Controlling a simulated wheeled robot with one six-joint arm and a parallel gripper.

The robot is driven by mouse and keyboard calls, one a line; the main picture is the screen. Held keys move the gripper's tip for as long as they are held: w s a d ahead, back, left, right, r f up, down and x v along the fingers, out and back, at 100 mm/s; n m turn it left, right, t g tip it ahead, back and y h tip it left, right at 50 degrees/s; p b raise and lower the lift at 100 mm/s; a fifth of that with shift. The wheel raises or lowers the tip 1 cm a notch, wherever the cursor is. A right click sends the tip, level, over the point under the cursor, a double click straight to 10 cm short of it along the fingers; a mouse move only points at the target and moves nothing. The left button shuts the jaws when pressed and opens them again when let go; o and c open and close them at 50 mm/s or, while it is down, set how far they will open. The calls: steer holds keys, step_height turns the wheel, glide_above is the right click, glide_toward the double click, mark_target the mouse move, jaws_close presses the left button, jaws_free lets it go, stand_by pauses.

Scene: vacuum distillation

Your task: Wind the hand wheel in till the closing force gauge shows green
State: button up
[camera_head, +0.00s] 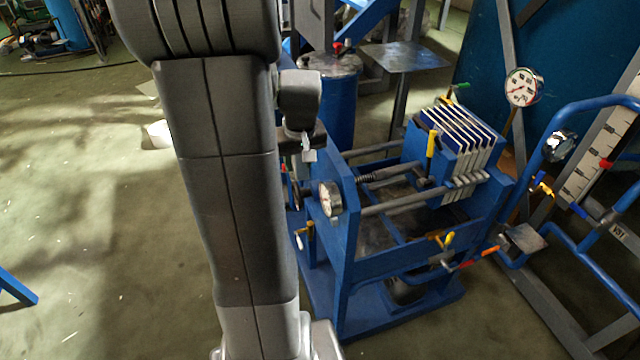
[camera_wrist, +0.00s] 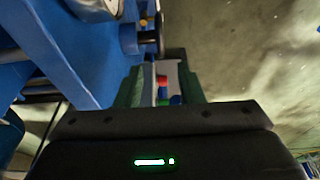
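The blue plate press has a closing force gauge (camera_head: 330,199) on its near end plate. Its pale face is turned obliquely and I cannot read the needle; its edge also shows in the wrist view (camera_wrist: 96,8). The hand wheel (camera_head: 296,195) is a thin dark rim left of the end plate, mostly hidden by my arm. In the wrist view the dark wheel (camera_wrist: 160,36) is seen edge-on, just beyond my fingers. My gripper (camera_wrist: 163,78) appears open, its fingers apart and not around the rim. Small red and blue pieces show between them; I cannot tell what they are.
The press's blue frame (camera_head: 347,240) fills the area right of my arm, with a stack of plates (camera_head: 460,140) at its far end. A blue tubular frame (camera_head: 600,270) stands at right. The floor (camera_head: 90,200) on the left is largely clear.

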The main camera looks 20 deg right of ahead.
mark_target(297, 196)
steer(key=w+g, duration=0.1)
steer(key=w+f, duration=0.1)
steer(key=w+f+g, duration=0.1)
steer(key=w, duration=0.1)
steer(key=shift+a+f+g+b, duration=0.1)
steer(key=shift+f+g+b, duration=0.2)
steer(key=shift+b, duration=0.1)
steer(key=shift+w+f, duration=0.1)
step_height(297, 196, down, 13)
steer(key=shift+f+b, duration=0.2)
steer(key=shift+b, duration=0.5)
steer(key=shift+c, duration=0.2)
jaws_close()
